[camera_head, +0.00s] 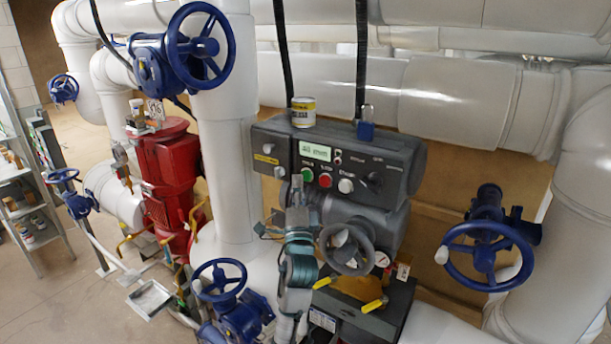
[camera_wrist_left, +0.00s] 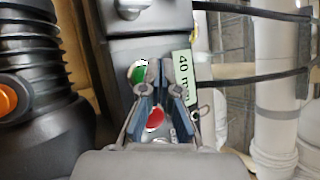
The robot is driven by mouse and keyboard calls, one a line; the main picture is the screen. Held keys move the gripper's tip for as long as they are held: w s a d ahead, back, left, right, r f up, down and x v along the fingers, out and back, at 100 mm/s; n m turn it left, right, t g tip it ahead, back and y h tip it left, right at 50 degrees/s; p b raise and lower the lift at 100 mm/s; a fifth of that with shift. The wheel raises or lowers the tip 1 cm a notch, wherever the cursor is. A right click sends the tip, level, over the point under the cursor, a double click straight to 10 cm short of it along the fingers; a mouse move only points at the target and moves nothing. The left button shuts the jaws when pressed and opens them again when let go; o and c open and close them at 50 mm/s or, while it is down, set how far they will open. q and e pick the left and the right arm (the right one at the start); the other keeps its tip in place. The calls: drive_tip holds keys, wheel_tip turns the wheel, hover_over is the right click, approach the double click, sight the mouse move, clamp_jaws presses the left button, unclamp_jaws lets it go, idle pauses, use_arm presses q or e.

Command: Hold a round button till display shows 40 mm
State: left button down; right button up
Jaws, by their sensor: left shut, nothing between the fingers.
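A grey control box (camera_head: 270,140) carries a small pale green display (camera_head: 315,152) that reads 40 mm. The display (camera_wrist_left: 183,78) also shows, turned sideways and partly covered, in the left wrist view. Below it sit a green button (camera_head: 308,174), a red button (camera_head: 325,180) and a white button (camera_head: 346,186). My left gripper (camera_head: 297,182) is shut and empty, just in front of the panel near the green button. In the left wrist view its fingers (camera_wrist_left: 160,72) lie between the green button (camera_wrist_left: 138,73) and the display, partly covering the red button (camera_wrist_left: 155,120). I cannot tell whether they touch anything.
A grey handwheel (camera_head: 347,248) is below the panel. Blue valve wheels (camera_head: 487,254) and a red valve body (camera_head: 168,180) stand to the sides among white pipes.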

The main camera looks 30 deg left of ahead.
use_arm(q)
drive_tip(key=shift+s, duration=0.1)
drive_tip(key=s, duration=0.1)
drive_tip(key=s+p, duration=0.1)
drive_tip(key=s, duration=0.1)
drive_tip(key=s+p, duration=0.1)
drive_tip(key=s, duration=0.1)
drive_tip(key=shift+a, duration=0.25)
idle(0.6)
